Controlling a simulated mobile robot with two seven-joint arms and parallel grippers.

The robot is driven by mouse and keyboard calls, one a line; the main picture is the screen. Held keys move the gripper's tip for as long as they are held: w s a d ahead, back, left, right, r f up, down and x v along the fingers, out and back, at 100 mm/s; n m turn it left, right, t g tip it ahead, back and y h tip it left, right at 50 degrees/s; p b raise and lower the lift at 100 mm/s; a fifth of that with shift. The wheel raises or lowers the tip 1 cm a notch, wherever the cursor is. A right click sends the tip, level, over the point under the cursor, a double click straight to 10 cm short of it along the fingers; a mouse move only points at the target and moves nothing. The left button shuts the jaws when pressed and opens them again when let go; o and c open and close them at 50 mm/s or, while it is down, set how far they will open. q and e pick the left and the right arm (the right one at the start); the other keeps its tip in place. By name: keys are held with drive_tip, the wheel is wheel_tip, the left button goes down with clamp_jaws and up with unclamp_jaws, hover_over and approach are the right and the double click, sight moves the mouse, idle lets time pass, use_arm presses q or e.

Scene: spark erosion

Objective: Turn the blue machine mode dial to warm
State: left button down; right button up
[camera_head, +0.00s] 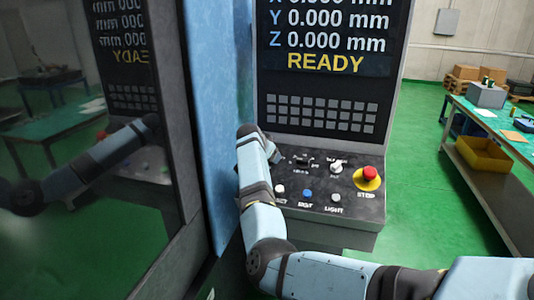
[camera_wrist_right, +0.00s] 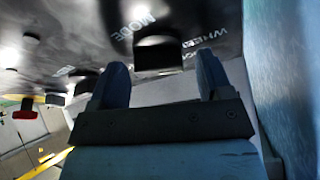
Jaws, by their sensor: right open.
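The mode dial is a dark knob (camera_wrist_right: 157,52) in the right wrist view, on a black panel beside the printed word MODE. In the head view my right arm mostly hides the gripper (camera_head: 279,157). My left gripper is not in view.
The panel also carries a lighter knob (camera_head: 336,168), a blue button (camera_head: 307,193), white buttons (camera_head: 280,190) and a red stop button (camera_head: 370,174). The screen (camera_head: 325,62) reads READY. A blue machine column (camera_head: 212,110) stands close left of my right arm. A workbench (camera_head: 500,130) stands right.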

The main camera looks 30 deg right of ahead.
drive_tip(key=c, duration=0.9)
